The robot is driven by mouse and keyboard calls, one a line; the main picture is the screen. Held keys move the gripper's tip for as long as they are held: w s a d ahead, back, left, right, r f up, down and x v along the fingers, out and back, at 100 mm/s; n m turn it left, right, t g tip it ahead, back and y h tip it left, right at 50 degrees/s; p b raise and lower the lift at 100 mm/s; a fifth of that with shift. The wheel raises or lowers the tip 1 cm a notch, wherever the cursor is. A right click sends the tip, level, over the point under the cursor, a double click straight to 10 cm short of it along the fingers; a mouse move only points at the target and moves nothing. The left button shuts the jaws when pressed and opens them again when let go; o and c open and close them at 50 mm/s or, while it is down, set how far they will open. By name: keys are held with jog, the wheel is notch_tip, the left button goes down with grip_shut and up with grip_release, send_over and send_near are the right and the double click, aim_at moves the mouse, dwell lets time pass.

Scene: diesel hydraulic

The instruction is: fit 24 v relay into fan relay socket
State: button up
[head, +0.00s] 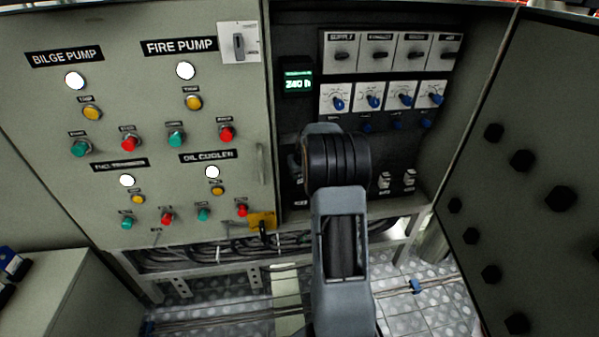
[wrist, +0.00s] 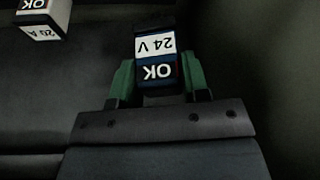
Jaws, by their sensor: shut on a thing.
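In the head view my arm stands in front of the open cabinet bay and hides the gripper and the relay. I cannot make out the fan relay socket in either view; the lower middle of the bay is behind my arm.
Another block (wrist: 40,20) marked "20 A" and "OK" is at the wrist view's upper left. Two small pale parts (head: 385,180) (head: 409,178) sit low in the bay. Blue knobs (head: 372,102) are above. A panel with pump buttons (head: 130,144) is left; an open door (head: 520,190) bounds the right.

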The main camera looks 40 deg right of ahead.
aim_at(302, 181)
jog(key=shift+s, duration=0.2)
jog(key=shift+f, duration=0.2)
jog(key=shift+f+b, duration=1.25)
jog(key=shift+f, duration=0.2)
jog(key=shift+f+b, duration=0.85)
jog(key=shift+f, duration=0.35)
jog(key=o, duration=1)
jog(key=shift+r, duration=0.15)
jog(key=p+v, duration=0.4)
jog(key=v, duration=0.9)
jog(key=shift+s+r, duration=0.1)
jog(key=shift+r, duration=0.25)
